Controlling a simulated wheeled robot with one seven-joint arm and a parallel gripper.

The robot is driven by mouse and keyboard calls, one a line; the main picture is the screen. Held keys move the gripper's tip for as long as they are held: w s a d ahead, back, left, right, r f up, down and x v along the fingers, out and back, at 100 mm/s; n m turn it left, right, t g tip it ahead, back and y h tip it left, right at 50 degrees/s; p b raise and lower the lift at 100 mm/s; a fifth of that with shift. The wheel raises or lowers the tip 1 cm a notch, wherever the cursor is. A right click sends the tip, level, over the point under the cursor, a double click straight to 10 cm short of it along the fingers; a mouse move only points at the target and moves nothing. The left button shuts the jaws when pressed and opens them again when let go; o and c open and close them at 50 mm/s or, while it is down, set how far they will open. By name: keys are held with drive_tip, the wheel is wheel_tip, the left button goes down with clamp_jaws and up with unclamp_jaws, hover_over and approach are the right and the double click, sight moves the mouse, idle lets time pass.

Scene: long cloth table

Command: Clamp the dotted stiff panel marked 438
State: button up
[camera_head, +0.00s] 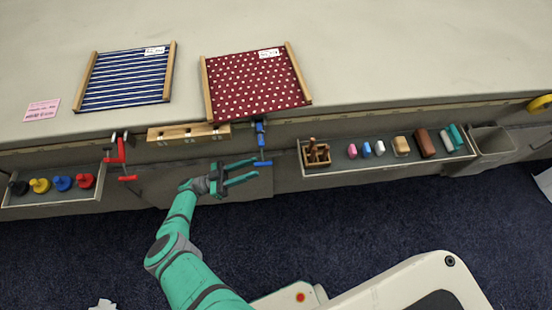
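The dotted panel (253,87), dark red with white dots and wooden side bars, lies flat on the table close to its front edge. A white label (269,53) is on its top edge; its number is too small to read. A red clamp (121,152) and a blue clamp (261,141) hang at the table's front edge; the blue one is just below the dotted panel. My gripper (257,172) is open and empty in front of the table, below the edge and beside the blue clamp. Whether it touches the clamp cannot be told.
A blue striped panel (127,78) and a pink note (41,110) lie at left on the table (420,50). A wooden rack (188,133) sits at the front edge. Side trays hold colored knobs (62,183) at left and blocks (424,143) at right.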

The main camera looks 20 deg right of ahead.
sight(272, 162)
drive_tip(key=x, duration=1)
clamp_jaws()
